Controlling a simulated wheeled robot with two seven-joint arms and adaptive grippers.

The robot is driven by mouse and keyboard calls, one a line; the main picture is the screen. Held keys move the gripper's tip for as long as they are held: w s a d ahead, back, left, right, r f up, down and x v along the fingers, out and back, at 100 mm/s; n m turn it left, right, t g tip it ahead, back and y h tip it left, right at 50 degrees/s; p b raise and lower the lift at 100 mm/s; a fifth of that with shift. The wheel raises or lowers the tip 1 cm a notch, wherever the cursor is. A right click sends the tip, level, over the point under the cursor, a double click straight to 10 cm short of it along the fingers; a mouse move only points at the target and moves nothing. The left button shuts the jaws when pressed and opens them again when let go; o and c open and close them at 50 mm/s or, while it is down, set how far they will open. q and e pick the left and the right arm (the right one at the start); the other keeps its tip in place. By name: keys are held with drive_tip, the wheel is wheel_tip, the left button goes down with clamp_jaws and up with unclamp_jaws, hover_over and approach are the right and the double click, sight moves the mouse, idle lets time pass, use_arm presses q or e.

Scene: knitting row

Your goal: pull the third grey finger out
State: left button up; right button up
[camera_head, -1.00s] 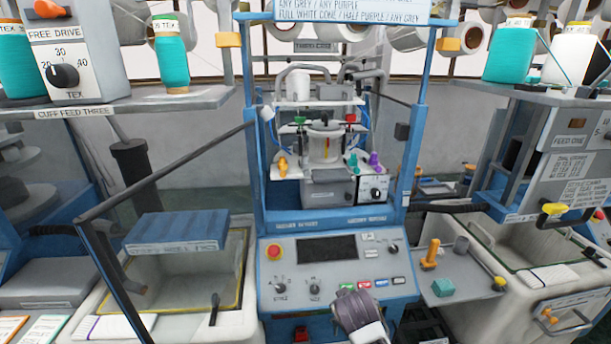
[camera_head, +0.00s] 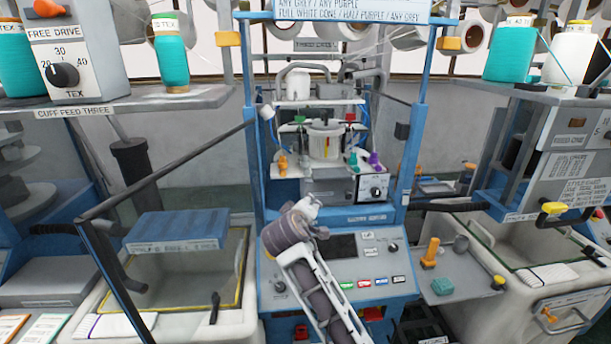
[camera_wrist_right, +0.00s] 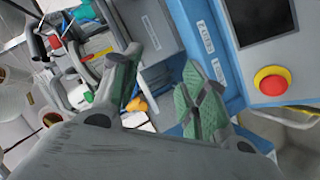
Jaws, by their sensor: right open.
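The knitting machine's small head unit (camera_head: 325,143) stands in the blue frame, with orange, green, red, teal and purple fittings around it. A separate third grey finger cannot be made out at this size. My right gripper (camera_head: 308,207) is raised in front of the control panel, below the head unit and apart from it. In the right wrist view my right gripper (camera_wrist_right: 163,88) has its two green-padded fingers spread, with nothing between them. The machine's grey box (camera_wrist_right: 145,22) and an orange fitting (camera_wrist_right: 140,104) show beyond the fingers. My left gripper is not in view.
The blue frame's uprights (camera_head: 413,160) flank the head unit. The sloping control panel (camera_head: 375,290) lies below; its red button (camera_wrist_right: 272,80) shows in the wrist view. A grey side shelf (camera_head: 455,272) with an orange peg (camera_head: 430,252) is at right. A dark diagonal bar (camera_head: 165,170) crosses at left.

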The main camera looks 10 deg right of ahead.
drive_tip(key=w+a+r+t, duration=0.1)
drive_tip(key=w+a+r, duration=0.1)
drive_tip(key=r, duration=0.4)
drive_tip(key=shift+a+r+n+t+h, duration=0.3)
drive_tip(key=shift+a+r+n, duration=0.1)
drive_tip(key=shift+a, duration=0.1)
drive_tip(key=shift+w, duration=0.15)
